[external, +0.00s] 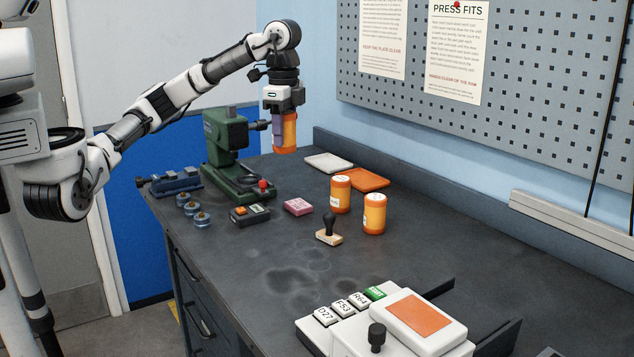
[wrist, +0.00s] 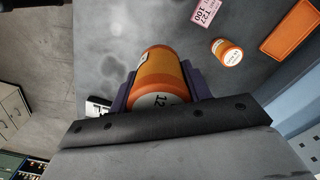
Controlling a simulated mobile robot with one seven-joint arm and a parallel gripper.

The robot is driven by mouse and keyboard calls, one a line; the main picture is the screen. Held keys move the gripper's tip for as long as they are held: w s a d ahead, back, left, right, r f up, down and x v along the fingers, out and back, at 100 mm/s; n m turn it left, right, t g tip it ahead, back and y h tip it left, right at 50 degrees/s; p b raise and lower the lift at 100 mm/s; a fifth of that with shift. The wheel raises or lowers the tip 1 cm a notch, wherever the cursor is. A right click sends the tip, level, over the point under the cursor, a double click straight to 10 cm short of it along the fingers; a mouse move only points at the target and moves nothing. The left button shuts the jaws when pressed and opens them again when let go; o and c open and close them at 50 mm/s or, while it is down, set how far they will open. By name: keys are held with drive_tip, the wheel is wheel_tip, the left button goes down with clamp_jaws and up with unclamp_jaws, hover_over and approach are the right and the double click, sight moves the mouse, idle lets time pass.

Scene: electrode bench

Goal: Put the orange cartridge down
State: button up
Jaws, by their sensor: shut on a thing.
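My gripper (external: 284,128) is shut on an orange cartridge (external: 285,138) and holds it upright in the air, above the far part of the dark bench (external: 250,262). In the wrist view the held cartridge (wrist: 158,78) sits between the two purple-grey fingers, and part of a label with "12" shows on it. Two more orange cartridges stand apart from it on the bench, one at the back (external: 340,194) and one nearer (external: 374,214). An orange tray (external: 368,178) and a pale tray (external: 329,162) lie flat behind them.
A green press (external: 226,140) stands close to the left of my gripper. A blue vise (external: 175,181), a button box (external: 250,214), a pink block (external: 298,206) and a stamp (external: 329,232) stand on the bench. A white device (external: 418,320) is at the front right. The bench's middle front is clear.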

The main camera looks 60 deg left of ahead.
drive_tip(key=w+d+r+n+p, duration=0.2)
drive_tip(key=w+d+n+p, duration=0.1)
drive_tip(key=w+d+n, duration=0.85)
drive_tip(key=w+d+f+n+p, duration=0.2)
drive_tip(key=w+d+n, duration=0.4)
drive_tip(key=d+n, duration=0.4)
drive_tip(key=shift+w+n, duration=0.4)
drive_tip(key=shift+n, duration=0.85)
drive_tip(key=shift+d, duration=0.1)
drive_tip(key=shift+d, duration=0.1)
drive_tip(key=shift+n, duration=0.7)
drive_tip(key=shift+s+d+f+b, duration=0.15)
drive_tip(key=shift+f+b, duration=1.1)
drive_tip(key=shift+f, duration=2.15)
drive_tip(key=shift+w+d+f+b, duration=0.1)
drive_tip(key=shift+f+b, duration=1.1)
drive_tip(key=shift+f, duration=2.15)
drive_tip(key=shift+s+d+f+b, duration=0.15)
drive_tip(key=shift+f+b, duration=1.1)
drive_tip(key=shift+f, duration=2.15)
drive_tip(key=shift+f, duration=0.1)
